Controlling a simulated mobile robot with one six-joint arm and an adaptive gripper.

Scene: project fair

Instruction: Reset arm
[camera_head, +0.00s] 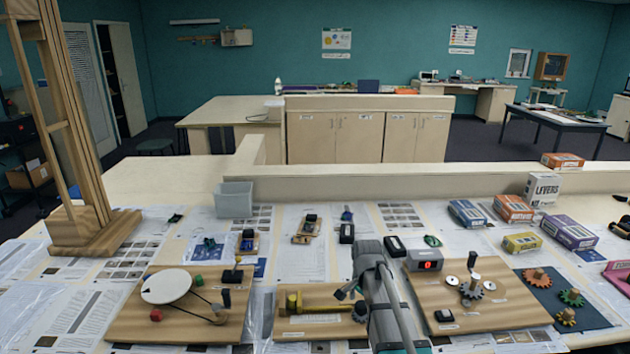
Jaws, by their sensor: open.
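My arm rises from the bottom edge, right of centre, over the worktable (200,240). What looks like my gripper (349,297) shows small at the left side of the arm, above the middle wooden board (318,298). It is open, and I see nothing held in it. My own arm hides the right end of that board and part of the table behind it.
A left board (130,325) carries a white disc (166,286). A right board (500,308) carries gears and a grey box (426,260) with a red light. A tall wooden frame (75,235) stands left. A grey bin (234,200) and several small boxes stand farther back.

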